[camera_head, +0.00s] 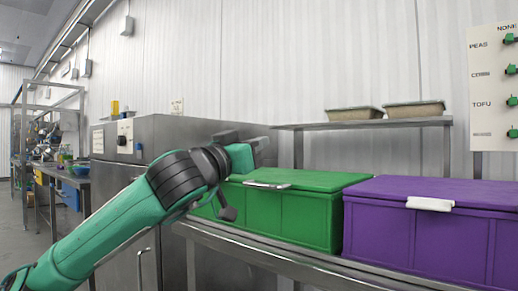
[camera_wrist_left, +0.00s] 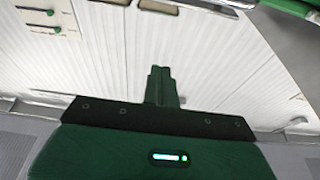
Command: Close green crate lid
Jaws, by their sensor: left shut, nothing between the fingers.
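The green crate (camera_head: 287,218) stands on the metal counter in the head view. Its green lid (camera_head: 312,180) looks flat and down on the crate, with a pale handle (camera_head: 267,185) at the front edge. The lid's left end is hidden behind my left arm. My left gripper (camera_head: 261,144) is at the crate's left end, around or above lid height; I cannot tell whether it touches the lid. In the left wrist view its fingers (camera_wrist_left: 158,86) are together and empty, against the white wall. My right gripper is not in view.
A purple crate (camera_head: 435,243) with a pale handle stands just right of the green one. Behind them is a metal shelf (camera_head: 300,126) with two trays (camera_head: 415,109). A steel cabinet (camera_head: 165,133) stands at the left. A panel with green knobs (camera_head: 490,85) is at the right.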

